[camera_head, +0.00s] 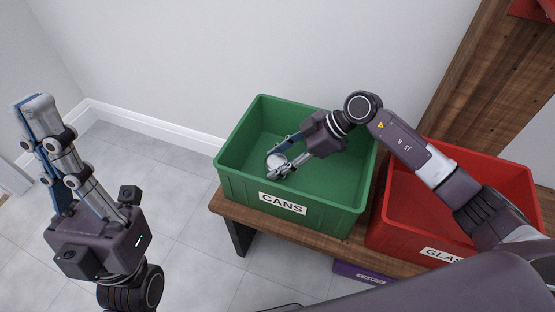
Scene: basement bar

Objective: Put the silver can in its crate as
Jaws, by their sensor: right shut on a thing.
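A green crate (233,187) labelled CANS stands on a wooden bench. My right gripper (280,161) reaches over it from the right and is shut on the silver can (275,162). The can is held within the crate's opening, near its left front side; I cannot tell whether it touches the crate floor. The fingers cover part of the can. My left gripper (40,125) is raised at the far left, away from the crate, its fingers pointing up. I see no object in it, but cannot tell whether its fingers are apart.
A red crate (408,238), its label partly hidden, stands to the right of the green one, under my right arm. Both are on the wooden bench (262,226). A purple labelled container (362,275) shows below. A white wall (250,45) is behind. Tiled floor at left is clear.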

